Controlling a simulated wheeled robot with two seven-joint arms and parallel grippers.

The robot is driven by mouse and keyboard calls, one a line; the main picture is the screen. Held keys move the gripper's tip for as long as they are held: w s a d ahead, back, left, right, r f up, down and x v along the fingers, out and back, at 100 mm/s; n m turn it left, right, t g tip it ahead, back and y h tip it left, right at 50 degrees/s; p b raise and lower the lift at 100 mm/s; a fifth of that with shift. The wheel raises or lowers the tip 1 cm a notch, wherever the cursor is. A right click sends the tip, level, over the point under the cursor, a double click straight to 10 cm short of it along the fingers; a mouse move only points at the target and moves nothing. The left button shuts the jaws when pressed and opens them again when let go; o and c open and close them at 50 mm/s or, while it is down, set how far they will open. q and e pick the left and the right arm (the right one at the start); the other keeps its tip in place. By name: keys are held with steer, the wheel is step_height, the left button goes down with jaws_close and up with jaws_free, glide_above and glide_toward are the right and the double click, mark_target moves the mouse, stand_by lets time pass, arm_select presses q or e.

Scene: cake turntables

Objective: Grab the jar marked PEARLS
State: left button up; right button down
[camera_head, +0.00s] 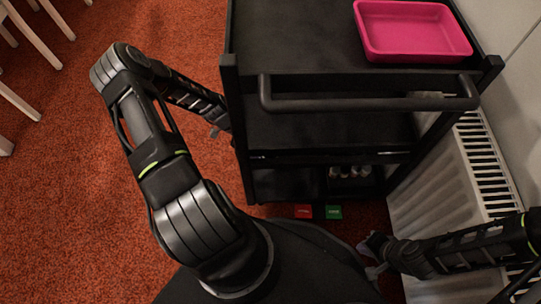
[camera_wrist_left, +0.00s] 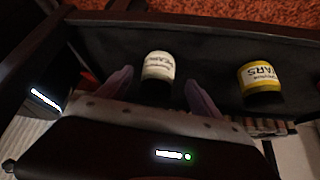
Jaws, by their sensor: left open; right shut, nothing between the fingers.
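In the left wrist view, a jar with a cream label (camera_wrist_left: 158,68) and a dark lower end sits between the two fingers of my left gripper (camera_wrist_left: 158,80). The gripper is open, with a finger on each side of the jar. The label's lettering is too small to read surely. A jar with a yellow label (camera_wrist_left: 259,77) ending in "ARS" is to the right, outside the fingers. In the head view, my left arm reaches to the cart's left side and its fingers are hidden. My right gripper (camera_head: 369,258) is shut and empty, low in front of the radiator.
The black cart (camera_head: 300,30) has a front handle (camera_head: 365,104) and a pink tray (camera_head: 412,32) on top. Small jars (camera_head: 350,172) stand on its low shelf. A red box (camera_head: 303,211) and a green box (camera_head: 333,212) lie in front. A white radiator (camera_head: 440,185) is at right.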

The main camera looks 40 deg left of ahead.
arm_select(q)
steer(key=b+x, duration=0.2)
steer(key=x, duration=0.3)
steer(key=shift+s+d+f, duration=0.1)
steer(key=shift+d, duration=0.05)
stand_by(0.5)
steer(key=c, duration=1.6)
steer(key=shift+o, duration=0.2)
steer(key=shift+s+a+r, duration=0.1)
steer(key=shift+a+r, duration=0.25)
steer(key=shift+r, duration=0.1)
steer(key=s+a+r+p, duration=0.2)
steer(key=s+a+r, duration=0.1)
steer(key=a, duration=0.3)
steer(key=s+a+r+p, duration=0.1)
steer(key=s+a+r, duration=0.2)
steer(key=a, duration=0.3)
steer(key=shift+r+p, duration=0.4)
steer(key=shift+r, duration=0.25)
